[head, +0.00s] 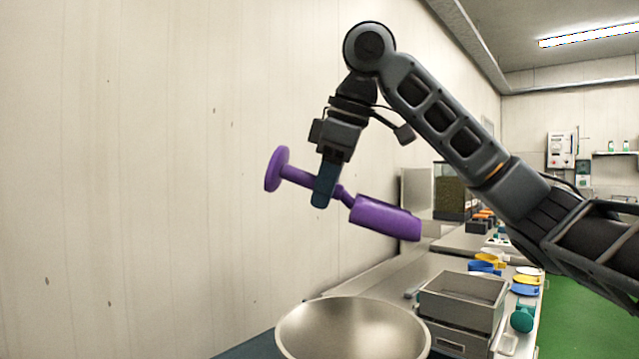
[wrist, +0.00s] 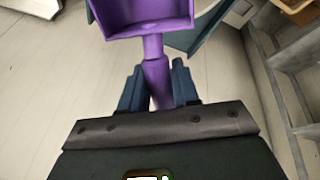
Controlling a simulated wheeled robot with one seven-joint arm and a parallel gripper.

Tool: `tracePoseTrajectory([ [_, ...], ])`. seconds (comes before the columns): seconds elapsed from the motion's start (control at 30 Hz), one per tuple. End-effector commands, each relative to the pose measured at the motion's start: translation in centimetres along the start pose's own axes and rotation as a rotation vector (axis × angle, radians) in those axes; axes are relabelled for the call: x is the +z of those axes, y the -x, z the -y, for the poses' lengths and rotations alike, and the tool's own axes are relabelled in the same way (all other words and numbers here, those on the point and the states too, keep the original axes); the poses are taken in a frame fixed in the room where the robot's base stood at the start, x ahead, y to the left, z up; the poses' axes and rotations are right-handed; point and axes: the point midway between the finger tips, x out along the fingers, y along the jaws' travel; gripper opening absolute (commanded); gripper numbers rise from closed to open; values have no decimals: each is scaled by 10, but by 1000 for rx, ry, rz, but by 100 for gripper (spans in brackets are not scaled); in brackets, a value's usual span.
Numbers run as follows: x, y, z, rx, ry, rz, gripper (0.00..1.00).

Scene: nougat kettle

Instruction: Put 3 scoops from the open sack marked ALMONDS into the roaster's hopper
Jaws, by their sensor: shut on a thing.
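My gripper (head: 324,188) is shut on the handle of a purple scoop (head: 385,217), high in front of the pale wall. The scoop's round end disc points up and left, and its cup slopes down to the right. In the wrist view, the gripper fingers (wrist: 158,88) clasp the handle, and the cup of the scoop (wrist: 150,20) shows at the top edge. The visible inside of the cup is bare purple. I cannot make out a sack marked ALMONDS, and no part is clearly identifiable as the roaster's hopper.
A wide steel bowl (head: 352,328) stands low in front, below the scoop, its visible inside bare. Right of it is a grey metal box (head: 462,300). Behind are coloured lids or scoops (head: 526,282) and a dark-filled clear bin (head: 451,190). Green floor (head: 575,315) lies right.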

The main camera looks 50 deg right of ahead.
Motion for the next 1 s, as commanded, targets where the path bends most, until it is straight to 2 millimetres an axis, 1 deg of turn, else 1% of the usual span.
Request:
tracePoseTrajectory([
  [0.3,-4,10,-2,9,40,209,0],
  [0.5,-5,13,-3,7,62,308,0],
  [1.0,-5,13,-3,4,65,321,0],
])
